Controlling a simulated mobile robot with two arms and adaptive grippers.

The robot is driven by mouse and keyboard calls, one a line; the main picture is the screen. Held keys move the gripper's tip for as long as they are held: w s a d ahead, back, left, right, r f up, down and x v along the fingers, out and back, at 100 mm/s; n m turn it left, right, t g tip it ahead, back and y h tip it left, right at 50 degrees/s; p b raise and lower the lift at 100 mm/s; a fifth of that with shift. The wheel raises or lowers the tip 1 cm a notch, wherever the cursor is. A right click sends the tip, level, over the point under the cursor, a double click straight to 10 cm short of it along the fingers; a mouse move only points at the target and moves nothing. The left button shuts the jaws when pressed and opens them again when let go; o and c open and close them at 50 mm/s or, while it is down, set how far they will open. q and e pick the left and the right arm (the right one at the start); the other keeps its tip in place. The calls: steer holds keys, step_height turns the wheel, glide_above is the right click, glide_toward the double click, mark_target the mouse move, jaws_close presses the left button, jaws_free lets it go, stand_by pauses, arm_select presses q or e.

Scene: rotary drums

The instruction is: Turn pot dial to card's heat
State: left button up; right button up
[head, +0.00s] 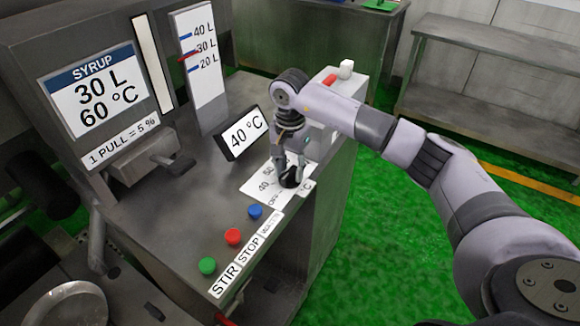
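The card (98,91) on the grey panel at upper left reads "SYRUP 30 L 60 °C". A small tilted display (241,134) on the console reads "40 °C". Whether the fingers press on the dial is too small to tell. The dial's pointer is hidden. My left gripper does not show.
Blue (255,212), red (233,237) and green (207,266) buttons line the console's front edge near the STIR and STOP labels. A lever (153,163) sits under "1 PULL = 5 %". A level gauge (203,62) stands behind.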

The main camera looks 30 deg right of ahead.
steer(key=shift+f, duration=0.1)
jaws_close()
stand_by(0.4)
